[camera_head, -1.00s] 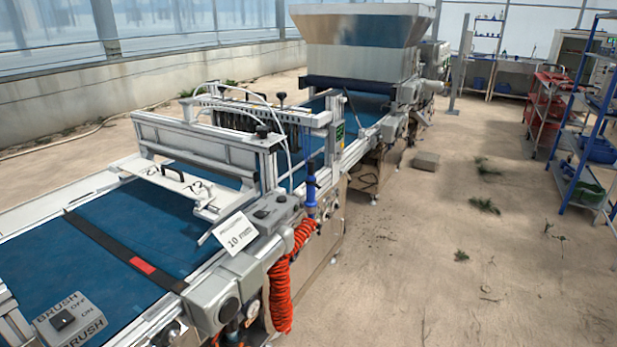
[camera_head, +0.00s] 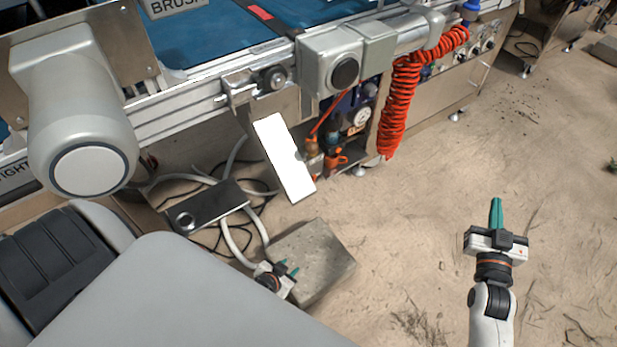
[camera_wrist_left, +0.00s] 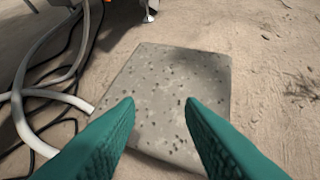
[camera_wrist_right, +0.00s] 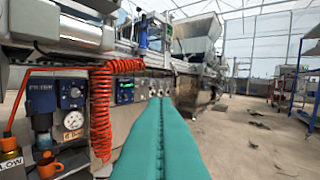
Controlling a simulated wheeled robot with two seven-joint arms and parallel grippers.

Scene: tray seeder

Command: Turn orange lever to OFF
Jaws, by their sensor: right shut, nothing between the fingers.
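The orange lever (camera_head: 336,160) sits low on the machine's side, under the fittings beside a round gauge (camera_head: 362,117). It also shows at the lower left of the right wrist view (camera_wrist_right: 48,166), partly cut off from a clear look at its angle. My right gripper (camera_head: 496,202) is shut and empty, out over the sandy floor, well right of the lever. Its closed green fingers fill the middle of the right wrist view (camera_wrist_right: 161,105). My left gripper (camera_head: 289,267) is open and empty, low above a concrete block (camera_wrist_left: 170,95), below and left of the lever.
A bright white panel (camera_head: 285,158) stands just left of the lever. A coiled red hose (camera_head: 397,105) hangs to its right. Pale hoses and a dark flat box (camera_head: 205,206) lie near the machine's base. The floor at right is open.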

